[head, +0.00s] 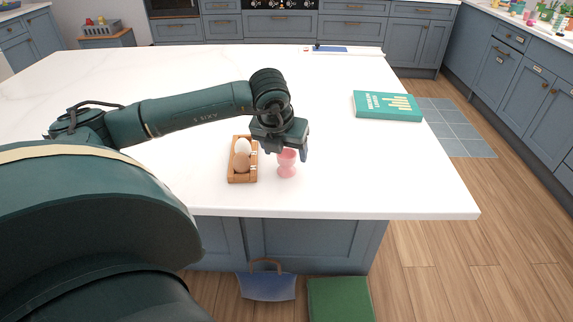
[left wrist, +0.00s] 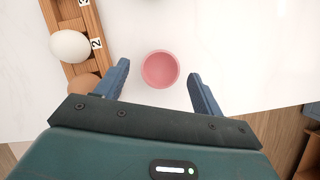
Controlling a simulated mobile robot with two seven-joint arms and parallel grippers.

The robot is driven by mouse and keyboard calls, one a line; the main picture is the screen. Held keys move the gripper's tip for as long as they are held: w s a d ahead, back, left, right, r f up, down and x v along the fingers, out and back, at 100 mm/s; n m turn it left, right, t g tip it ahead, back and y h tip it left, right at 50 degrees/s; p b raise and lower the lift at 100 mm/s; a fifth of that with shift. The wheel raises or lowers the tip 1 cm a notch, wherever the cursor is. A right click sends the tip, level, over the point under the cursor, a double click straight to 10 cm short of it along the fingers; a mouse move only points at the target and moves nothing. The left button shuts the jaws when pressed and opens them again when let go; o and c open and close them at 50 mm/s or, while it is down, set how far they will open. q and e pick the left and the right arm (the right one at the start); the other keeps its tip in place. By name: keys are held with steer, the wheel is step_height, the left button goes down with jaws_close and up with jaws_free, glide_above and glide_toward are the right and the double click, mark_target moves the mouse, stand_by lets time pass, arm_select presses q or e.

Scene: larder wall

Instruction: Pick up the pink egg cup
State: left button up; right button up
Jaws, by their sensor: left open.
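The pink egg cup (head: 287,168) stands upright on the white island top, near its front edge and right of a wooden egg tray. My left gripper (head: 288,152) is just above and around the cup's top, with its fingers pointing down. In the left wrist view, the empty round cup (left wrist: 160,70) shows from above, between and slightly beyond the two blue fingertips of my left gripper (left wrist: 160,82). The fingers are apart, with a gap on both sides of the cup. My right gripper is in neither view.
The wooden egg tray (head: 232,178) holds a white egg (head: 243,147) and a brown egg (head: 241,163), close left of the cup. A green book (head: 387,106) lies at the right. The island's front edge is close; most of its top is clear.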

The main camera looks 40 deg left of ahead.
mark_target(287, 158)
arm_select(q)
steer(key=p+x, duration=0.1)
steer(key=x, duration=0.3)
steer(key=shift+w+a+f, duration=0.1)
steer(key=shift+w+f, duration=0.1)
steer(key=shift+f, duration=0.1)
steer(key=c, duration=1.1)
